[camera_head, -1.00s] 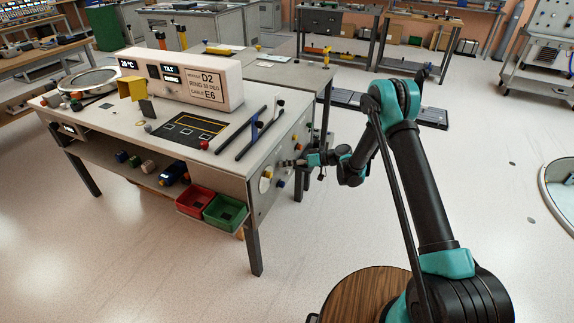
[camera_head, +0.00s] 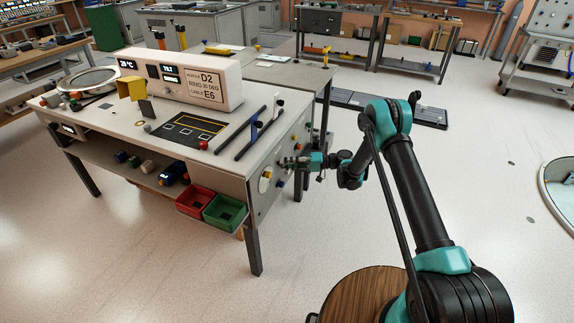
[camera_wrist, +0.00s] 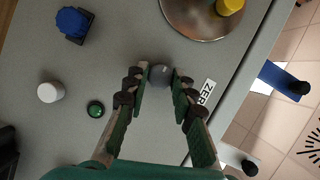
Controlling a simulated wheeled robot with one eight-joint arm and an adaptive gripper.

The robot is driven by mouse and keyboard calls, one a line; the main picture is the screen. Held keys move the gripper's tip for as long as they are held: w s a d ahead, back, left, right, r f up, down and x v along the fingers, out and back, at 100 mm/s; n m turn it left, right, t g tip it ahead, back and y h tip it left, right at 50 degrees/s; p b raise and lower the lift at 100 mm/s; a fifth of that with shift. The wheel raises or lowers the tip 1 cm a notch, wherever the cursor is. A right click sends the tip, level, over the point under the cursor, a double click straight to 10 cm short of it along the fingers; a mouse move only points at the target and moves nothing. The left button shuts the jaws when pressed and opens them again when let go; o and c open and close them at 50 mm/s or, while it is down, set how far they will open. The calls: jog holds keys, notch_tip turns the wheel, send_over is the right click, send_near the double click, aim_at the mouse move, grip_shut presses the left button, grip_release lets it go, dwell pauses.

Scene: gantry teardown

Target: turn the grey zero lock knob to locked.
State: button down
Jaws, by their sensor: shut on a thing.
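The grey zero lock knob (camera_wrist: 160,75) is on the grey side panel of the bench, beside a label that reads "ZER" in the wrist view. My gripper (camera_wrist: 158,80) is shut on the knob, with one finger on each side of it. The knob's pointer or lock mark cannot be made out. In the head view my gripper (camera_head: 284,162) is at the bench's right side panel, and the knob is too small to tell there.
On the same panel are a blue knob (camera_wrist: 72,22), a white knob (camera_wrist: 50,92), a green button (camera_wrist: 95,109) and a round metal plate (camera_wrist: 195,18) with a yellow knob (camera_wrist: 229,6).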

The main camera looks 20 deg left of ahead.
jog(key=shift+d, duration=0.1)
dwell(0.4)
jog(key=c, duration=1.3)
grip_release()
jog(key=shift+o, duration=0.2)
jog(key=shift+d, duration=0.1)
jog(key=v, duration=1.1)
jog(key=shift+w+d, duration=0.15)
jog(key=shift+d, duration=0.25)
